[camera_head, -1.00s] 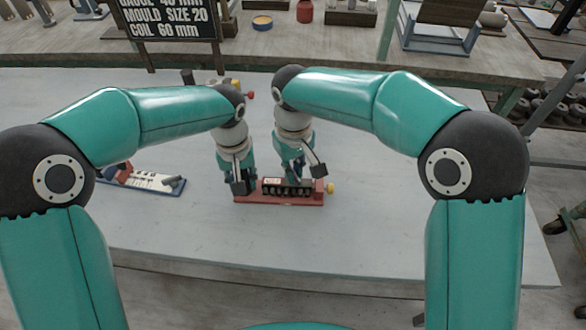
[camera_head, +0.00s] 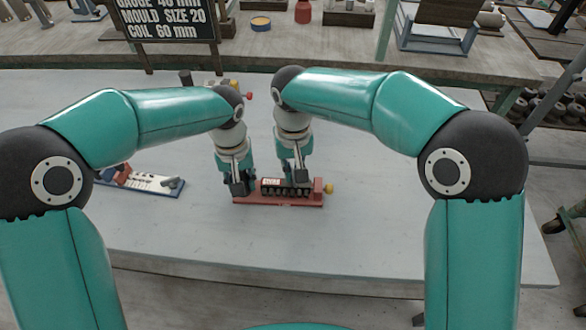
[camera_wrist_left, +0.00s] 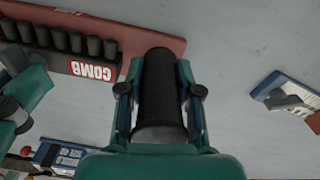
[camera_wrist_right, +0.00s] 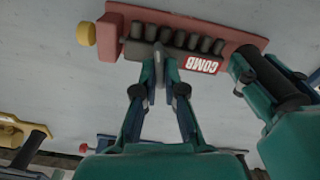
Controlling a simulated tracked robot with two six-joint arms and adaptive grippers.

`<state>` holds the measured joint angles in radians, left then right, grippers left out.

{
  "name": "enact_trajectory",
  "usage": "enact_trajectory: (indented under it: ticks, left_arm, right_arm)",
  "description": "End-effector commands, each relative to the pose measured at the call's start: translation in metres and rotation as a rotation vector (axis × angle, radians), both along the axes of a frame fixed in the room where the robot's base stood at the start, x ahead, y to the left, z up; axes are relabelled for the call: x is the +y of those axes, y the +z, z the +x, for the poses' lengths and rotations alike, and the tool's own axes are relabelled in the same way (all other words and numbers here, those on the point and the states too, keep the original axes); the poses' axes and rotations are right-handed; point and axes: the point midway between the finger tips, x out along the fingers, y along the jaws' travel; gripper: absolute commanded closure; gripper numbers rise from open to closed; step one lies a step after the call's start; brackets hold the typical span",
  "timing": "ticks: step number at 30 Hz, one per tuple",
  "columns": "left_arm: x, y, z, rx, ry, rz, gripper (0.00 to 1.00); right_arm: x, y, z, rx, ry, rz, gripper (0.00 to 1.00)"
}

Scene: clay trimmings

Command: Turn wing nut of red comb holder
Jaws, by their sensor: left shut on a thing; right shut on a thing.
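The red comb holder (camera_head: 278,202) lies on the pale table with a row of black cylinders, a red COMB label and a yellow knob (camera_head: 329,188) at its right end. My left gripper (camera_head: 240,187) is shut around a thick black grip (camera_wrist_left: 160,85) at the holder's left end. My right gripper (camera_head: 298,182) is at the holder's front block. In the right wrist view its fingertips (camera_wrist_right: 158,70) close on a small grey piece, which looks like the wing nut (camera_wrist_right: 158,56), beside the COMB label. The fingers partly hide it.
A blue-edged holder (camera_head: 155,183) with a pale top lies to the left. Small coloured items (camera_head: 222,84) stand behind my wrists. A black sign (camera_head: 168,20) stands at the table's back edge. The table in front and to the right is clear.

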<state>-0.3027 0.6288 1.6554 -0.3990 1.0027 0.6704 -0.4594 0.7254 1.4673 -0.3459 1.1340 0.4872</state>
Motion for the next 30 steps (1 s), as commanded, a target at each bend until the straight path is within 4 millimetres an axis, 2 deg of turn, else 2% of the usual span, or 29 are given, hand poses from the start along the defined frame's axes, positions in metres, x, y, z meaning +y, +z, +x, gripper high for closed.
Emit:
enact_trajectory:
  ticks: [2, 3, 7, 16, 20, 23, 30]
  left_arm:
    - [-0.001, 0.000, -0.001, 0.003, -0.001, -0.002, 1.00]
    - [-0.001, 0.000, -0.001, 0.003, -0.001, -0.002, 1.00]
    - [-0.001, 0.000, -0.001, 0.003, 0.000, -0.001, 1.00]
    - [0.000, 0.000, 0.000, 0.000, 0.000, 0.000, 1.00]
    - [0.000, 0.000, 0.000, 0.000, 0.001, 0.000, 1.00]
    - [0.000, 0.000, 0.000, 0.000, 0.001, 0.000, 1.00]
    - [0.000, 0.000, 0.000, -0.001, 0.001, 0.000, 1.00]
  right_arm:
    - [0.001, 0.001, 0.002, -0.006, -0.003, 0.005, 1.00]
    - [0.001, 0.001, 0.002, -0.006, -0.002, 0.005, 0.88]
    - [0.001, 0.001, 0.001, -0.004, -0.001, 0.004, 0.66]
    - [0.000, 0.001, 0.000, -0.002, 0.000, 0.001, 0.66]
    - [0.000, 0.007, 0.001, -0.003, -0.001, 0.001, 0.66]
    - [0.001, 0.019, 0.001, -0.005, -0.001, 0.003, 0.66]
    - [0.001, 0.066, 0.001, -0.006, 0.000, 0.004, 0.66]
